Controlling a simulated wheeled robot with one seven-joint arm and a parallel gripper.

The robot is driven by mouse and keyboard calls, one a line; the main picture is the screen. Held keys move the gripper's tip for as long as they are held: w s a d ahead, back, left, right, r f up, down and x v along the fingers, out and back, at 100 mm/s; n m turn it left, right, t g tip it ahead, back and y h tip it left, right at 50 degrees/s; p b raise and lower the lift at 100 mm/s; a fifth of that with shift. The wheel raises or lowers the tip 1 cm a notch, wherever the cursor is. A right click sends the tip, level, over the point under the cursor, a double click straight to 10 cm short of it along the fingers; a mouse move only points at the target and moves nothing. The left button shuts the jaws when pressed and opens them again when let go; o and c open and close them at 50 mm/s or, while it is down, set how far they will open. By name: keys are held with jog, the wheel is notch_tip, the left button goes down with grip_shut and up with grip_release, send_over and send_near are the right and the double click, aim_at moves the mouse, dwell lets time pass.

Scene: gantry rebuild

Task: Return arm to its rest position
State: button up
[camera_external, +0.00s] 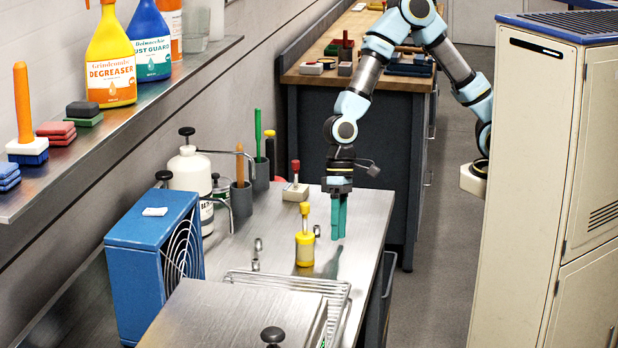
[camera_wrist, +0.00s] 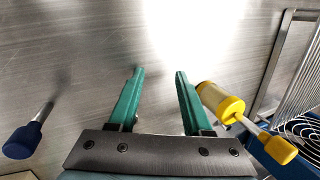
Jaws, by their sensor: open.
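My gripper (camera_external: 339,220) hangs pointing down over the steel bench top, with its two teal fingers. In the wrist view my gripper (camera_wrist: 158,72) has its fingers spread apart, with only bare steel between them. It is open and empty. In the external view a yellow-handled tool (camera_external: 305,248) stands upright on the bench just left of the fingers. In the wrist view the yellow-handled tool (camera_wrist: 222,103) is right beside the right finger; I cannot tell whether they touch. My arm reaches down from the upper right.
The steel bench (camera_external: 365,215) holds a blue fan box (camera_external: 132,240), a white sprayer bottle (camera_external: 188,172), a red-handled tool (camera_external: 296,183) and a wire rack (camera_external: 335,287). A blue-handled tool (camera_wrist: 22,140) lies at the left of the wrist view. A tall cabinet (camera_external: 530,180) stands right.

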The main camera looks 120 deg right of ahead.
jog(key=s+a+r+n+h+b, duration=0.1)
jog(key=s+n, duration=0.3)
jog(key=s, duration=0.4)
jog(key=s+a+r+n+h+b, duration=0.1)
jog(key=s+a+n+h+b, duration=0.1)
jog(key=s+n, duration=0.3)
jog(key=s, duration=0.4)
jog(key=shift+n+g, duration=0.3)
jog(key=shift+o, duration=0.5)
jog(key=shift+r, duration=0.1)
